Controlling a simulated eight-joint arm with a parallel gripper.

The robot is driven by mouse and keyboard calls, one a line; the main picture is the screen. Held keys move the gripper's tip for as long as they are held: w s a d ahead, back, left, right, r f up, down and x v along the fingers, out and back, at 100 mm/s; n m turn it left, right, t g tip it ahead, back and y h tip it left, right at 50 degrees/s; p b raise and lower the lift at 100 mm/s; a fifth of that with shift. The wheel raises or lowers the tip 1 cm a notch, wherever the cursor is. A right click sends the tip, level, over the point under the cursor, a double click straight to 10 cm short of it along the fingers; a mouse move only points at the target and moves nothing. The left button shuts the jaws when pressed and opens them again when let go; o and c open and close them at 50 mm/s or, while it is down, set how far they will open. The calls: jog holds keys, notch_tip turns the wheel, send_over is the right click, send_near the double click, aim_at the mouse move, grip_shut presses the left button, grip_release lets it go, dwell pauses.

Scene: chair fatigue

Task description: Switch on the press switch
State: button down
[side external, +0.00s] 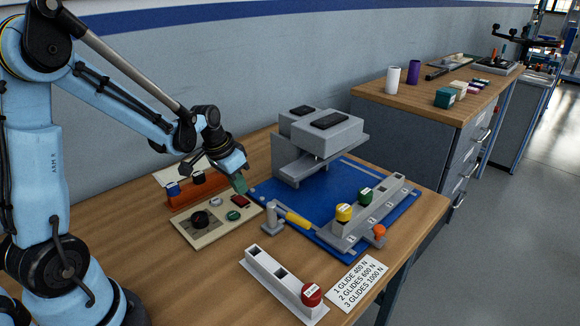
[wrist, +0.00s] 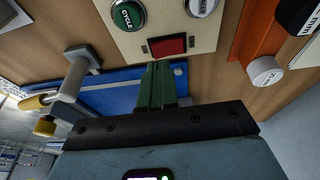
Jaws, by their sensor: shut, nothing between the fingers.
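The beige control panel (side external: 185,236) lies on the wooden bench and carries a red rocker switch (side external: 241,201), a green button (side external: 233,216), a pale button (side external: 216,203) and a black knob (side external: 200,219). In the wrist view, the red rocker (wrist: 167,45) sits in a dark frame near the panel edge, beside the green button marked CYCLE (wrist: 128,14). My gripper (side external: 241,188) is shut and empty, its green fingers pointing down by the rocker's side of the panel. In the wrist view, the fingertips (wrist: 158,66) appear just below the rocker; contact cannot be told.
The grey press (side external: 300,160) stands on a blue plate (side external: 270,205) right of my gripper. A grey post with a yellow-ended handle (side external: 298,220) stands near the panel. An orange holder (side external: 192,193) is behind the panel. A white rack (side external: 275,280) and printed card (side external: 358,284) lie in front.

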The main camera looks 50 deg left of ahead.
jog(key=shift+d+f, duration=0.1)
jog(key=shift+f, duration=0.7)
jog(key=shift+d+f, duration=0.25)
jog(key=shift+f, duration=0.2)
jog(key=shift+a+r, duration=0.1)
jog(key=shift+a, duration=0.05)
jog(key=shift+a+r, duration=0.15)
jog(key=shift+a, duration=0.55)
jog(key=shift+r, duration=0.1)
jog(key=w+d+v, duration=0.1)
jog(key=d+v, duration=0.2)
jog(key=v, duration=1)
jog(key=shift+r, duration=0.45)
